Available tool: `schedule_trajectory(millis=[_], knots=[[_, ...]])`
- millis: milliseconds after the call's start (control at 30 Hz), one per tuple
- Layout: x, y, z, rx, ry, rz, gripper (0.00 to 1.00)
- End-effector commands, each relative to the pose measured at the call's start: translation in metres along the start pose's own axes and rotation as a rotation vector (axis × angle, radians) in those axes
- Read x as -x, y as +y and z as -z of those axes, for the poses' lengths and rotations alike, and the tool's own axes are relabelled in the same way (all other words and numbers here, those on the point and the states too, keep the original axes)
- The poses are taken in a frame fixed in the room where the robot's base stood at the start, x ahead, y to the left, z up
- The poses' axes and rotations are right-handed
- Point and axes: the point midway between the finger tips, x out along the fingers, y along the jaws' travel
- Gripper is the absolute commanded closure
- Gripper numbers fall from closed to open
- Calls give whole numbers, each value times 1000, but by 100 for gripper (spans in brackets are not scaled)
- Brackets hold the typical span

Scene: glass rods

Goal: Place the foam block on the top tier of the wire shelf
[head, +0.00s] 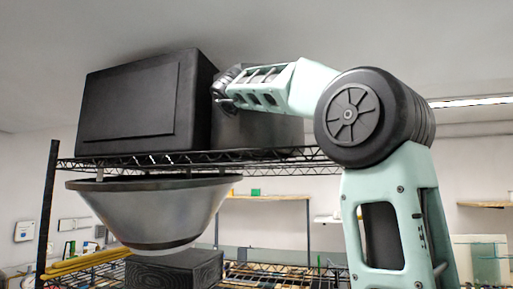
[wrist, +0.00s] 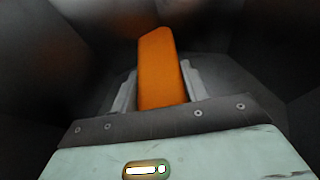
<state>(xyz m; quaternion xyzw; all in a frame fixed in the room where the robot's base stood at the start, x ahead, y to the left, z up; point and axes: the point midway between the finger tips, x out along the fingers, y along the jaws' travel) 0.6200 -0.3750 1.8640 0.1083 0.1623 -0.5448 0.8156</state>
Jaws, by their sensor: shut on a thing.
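An orange block (wrist: 160,65), which I take to be the foam block, stands between the two pale fingers of my gripper (wrist: 158,78) in the wrist view. My gripper is shut on it. Dark surfaces surround the block there, and I cannot tell whether it touches any of them. In the head view the wire shelf's top tier (head: 262,158) runs below my wrist. My arm reaches left over this tier, and its end goes in beside a big black box. The fingers and the block are hidden in the head view.
The big black box (head: 130,108) fills the tier's left part. A dark grey box (head: 262,129) stands right of it, close to my wrist. Below the tier are a metal cone-shaped vessel (head: 150,212) and a dark ridged block (head: 175,270). The ceiling is above.

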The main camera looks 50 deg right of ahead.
Motion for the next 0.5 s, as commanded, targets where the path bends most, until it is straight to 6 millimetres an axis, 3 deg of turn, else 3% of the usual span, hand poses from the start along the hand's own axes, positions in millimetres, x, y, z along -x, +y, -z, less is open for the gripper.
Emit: schedule_trajectory(millis=[200,500], knots=[[-6,-1,16,1,0,1,77],[-7,0,18,-1,0,0,77]])
